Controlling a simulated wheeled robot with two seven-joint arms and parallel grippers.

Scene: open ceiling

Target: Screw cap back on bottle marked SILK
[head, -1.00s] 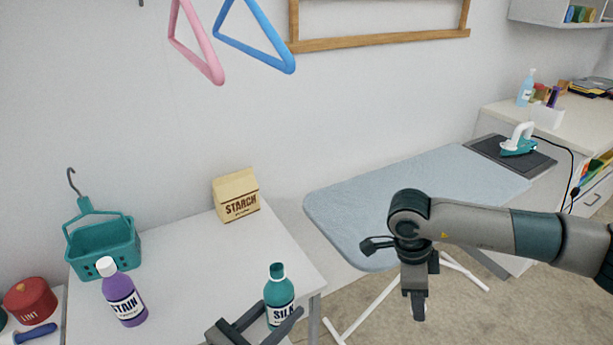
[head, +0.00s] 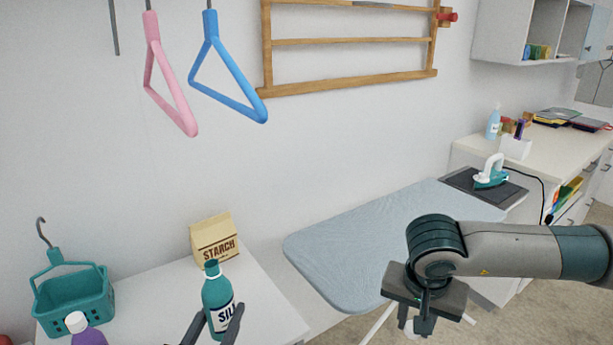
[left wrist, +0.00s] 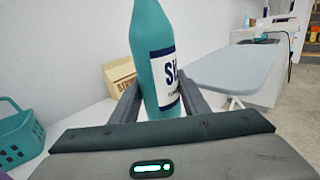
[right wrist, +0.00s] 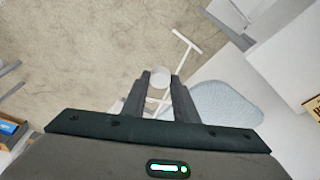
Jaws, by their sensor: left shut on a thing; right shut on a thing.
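A STARCH box (head: 216,242) stands at the back of the white table (head: 265,305). A teal basket (head: 75,300) and a purple bottle with a white cap (head: 77,323) are at left. The blue ironing board (head: 350,245) lies behind my right arm. Hangers (head: 228,85) hang above.

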